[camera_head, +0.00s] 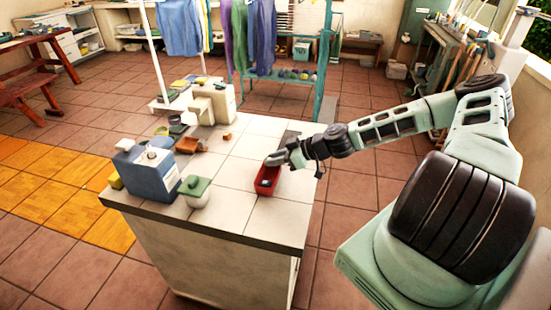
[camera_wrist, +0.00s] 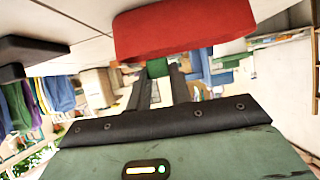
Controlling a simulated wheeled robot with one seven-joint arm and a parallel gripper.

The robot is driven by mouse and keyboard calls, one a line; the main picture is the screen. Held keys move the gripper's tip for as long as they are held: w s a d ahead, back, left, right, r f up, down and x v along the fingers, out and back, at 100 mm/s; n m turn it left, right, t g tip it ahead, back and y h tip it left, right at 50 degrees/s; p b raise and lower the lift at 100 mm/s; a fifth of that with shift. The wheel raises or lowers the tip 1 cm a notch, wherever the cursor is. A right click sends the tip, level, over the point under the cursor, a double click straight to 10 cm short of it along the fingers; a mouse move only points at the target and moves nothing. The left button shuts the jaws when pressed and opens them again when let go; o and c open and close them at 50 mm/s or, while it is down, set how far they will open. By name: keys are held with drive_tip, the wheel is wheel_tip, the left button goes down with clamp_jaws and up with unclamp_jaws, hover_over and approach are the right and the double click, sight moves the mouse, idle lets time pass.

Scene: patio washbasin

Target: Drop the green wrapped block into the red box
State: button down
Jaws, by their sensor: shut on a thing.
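The red box (camera_head: 262,190) stands on the tiled counter near its right side. A small grey thing shows inside it. It also shows in the wrist view (camera_wrist: 185,30), large and close to my fingertips. My gripper (camera_head: 273,160) is at the far end of the box in the head view; its height over the box is hard to judge. In the wrist view my gripper (camera_wrist: 158,72) is shut on the green wrapped block (camera_wrist: 157,68), held between the fingertips. The red box hides part of the block there. The block cannot be made out in the head view.
A cream appliance (camera_head: 212,102) is at the back. The counter's front middle is clear.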

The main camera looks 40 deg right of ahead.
drive_tip(key=c, duration=1.2)
unclamp_jaws()
drive_tip(key=b+v, duration=0.2)
drive_tip(key=v, duration=1.5)
drive_tip(key=shift+s+d+r+b, duration=0.1)
drive_tip(key=shift+s+d+b, duration=0.05)
drive_tip(key=shift+b, duration=0.2)
drive_tip(key=s+a+f+n+g+h, duration=0.15)
drive_tip(key=a+g, duration=0.35)
drive_tip(key=a, duration=0.5)
drive_tip(key=s+a+f+g, duration=0.1)
drive_tip(key=s+a+g, duration=0.2)
drive_tip(key=a+g, duration=0.5)
drive_tip(key=s+a+r+t+h, duration=0.1)
drive_tip(key=s+a+r, duration=0.3)
drive_tip(key=a, duration=0.2)
drive_tip(key=s+a+r+m+t+h, duration=0.1)
drive_tip(key=s+a+r+h, duration=0.1)
drive_tip(key=s+a+r, duration=0.2)
drive_tip(key=s+a+r+t+h, duration=0.1)
drive_tip(key=s+a+r, duration=0.3)
drive_tip(key=a, duration=0.4)
drive_tip(key=shift+s+a+r+m+h, duration=0.25)
drive_tip(key=shift+s+a+r+h, duration=0.1)
drive_tip(key=shift+s+h, duration=0.3)
